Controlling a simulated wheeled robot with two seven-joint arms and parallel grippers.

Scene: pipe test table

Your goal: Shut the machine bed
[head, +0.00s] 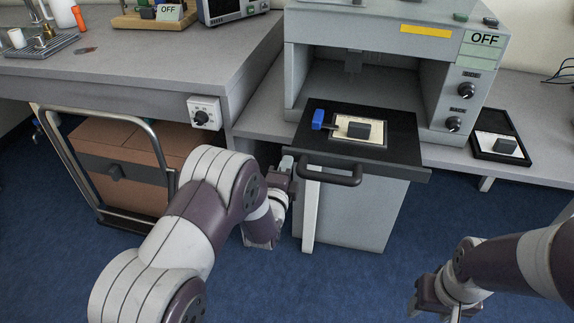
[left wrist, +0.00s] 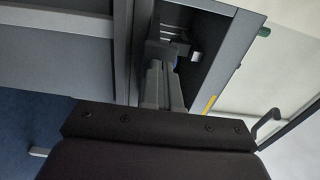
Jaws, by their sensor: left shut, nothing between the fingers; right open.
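The machine (head: 395,22) is a grey cabinet with an open front. Its black bed (head: 400,152) sticks out of the opening toward me, with a dark bar handle (head: 330,178) on its front edge. A blue block (head: 318,119) and a pale plate with a dark block (head: 359,130) sit on the bed. My left gripper (head: 287,163) is shut and empty beside the bed's front left corner, near the handle's left end; I cannot tell if it touches. Its closed fingers show in the left wrist view (left wrist: 160,85). My right gripper (head: 432,300) is open, low at the right, away from the machine.
A grey bench (head: 130,75) with a knob box stands at the left, with a cart (head: 100,200) carrying a brown box below it. A black tray (head: 490,151) lies on the table right of the machine. Blue floor is free in front.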

